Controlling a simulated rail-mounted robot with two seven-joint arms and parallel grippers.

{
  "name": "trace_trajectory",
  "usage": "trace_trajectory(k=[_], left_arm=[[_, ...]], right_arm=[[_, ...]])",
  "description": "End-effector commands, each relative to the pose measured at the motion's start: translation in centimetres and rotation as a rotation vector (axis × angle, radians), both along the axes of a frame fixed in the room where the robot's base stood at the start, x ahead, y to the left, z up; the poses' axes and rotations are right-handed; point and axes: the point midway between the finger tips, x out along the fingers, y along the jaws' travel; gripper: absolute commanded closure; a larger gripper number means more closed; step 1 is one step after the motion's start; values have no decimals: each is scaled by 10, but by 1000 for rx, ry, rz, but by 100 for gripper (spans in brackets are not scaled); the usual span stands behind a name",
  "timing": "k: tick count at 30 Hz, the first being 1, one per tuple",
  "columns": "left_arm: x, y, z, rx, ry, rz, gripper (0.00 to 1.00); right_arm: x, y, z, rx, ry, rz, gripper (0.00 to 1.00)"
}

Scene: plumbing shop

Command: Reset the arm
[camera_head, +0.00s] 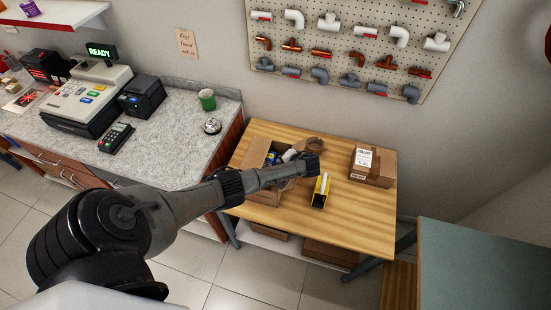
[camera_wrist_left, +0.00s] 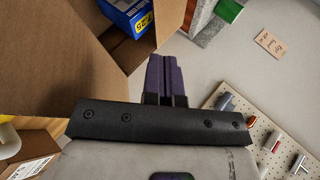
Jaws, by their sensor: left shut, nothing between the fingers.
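My left arm (camera_head: 200,195) reaches in from the left of the head view and stretches out over the wooden table. My left gripper (camera_head: 313,166) is at its end, above the table beside the open cardboard box (camera_head: 256,152). In the left wrist view the fingers (camera_wrist_left: 166,80) are closed together, with nothing held between them. They are beside the open box's cardboard flaps (camera_wrist_left: 100,30), with a blue and yellow carton (camera_wrist_left: 128,17) inside the box. Whether the gripper touches the box is unclear. My right gripper is in neither view.
A counter (camera_head: 180,130) with a register (camera_head: 87,100) stands left. A pegboard of fittings (camera_head: 345,55) hangs behind. A green-topped table (camera_head: 480,265) stands right.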

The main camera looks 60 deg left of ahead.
Motion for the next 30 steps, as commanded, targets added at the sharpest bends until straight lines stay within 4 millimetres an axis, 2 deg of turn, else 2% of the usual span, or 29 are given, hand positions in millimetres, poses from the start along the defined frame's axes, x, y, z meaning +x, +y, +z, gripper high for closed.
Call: trace_trajectory(k=[5,14,22,26,30], left_arm=[[3,-8,4,-1,0,0,100],[4,-10,5,-2,4,-4,100],[7,-14,6,-62,131,-130,100],[37,-42,30,-120,95,-269,100],[69,-76,69,-168,7,-406,100]], right_arm=[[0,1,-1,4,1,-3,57],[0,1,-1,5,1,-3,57],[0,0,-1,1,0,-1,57],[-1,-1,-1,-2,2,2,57],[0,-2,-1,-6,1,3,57]])
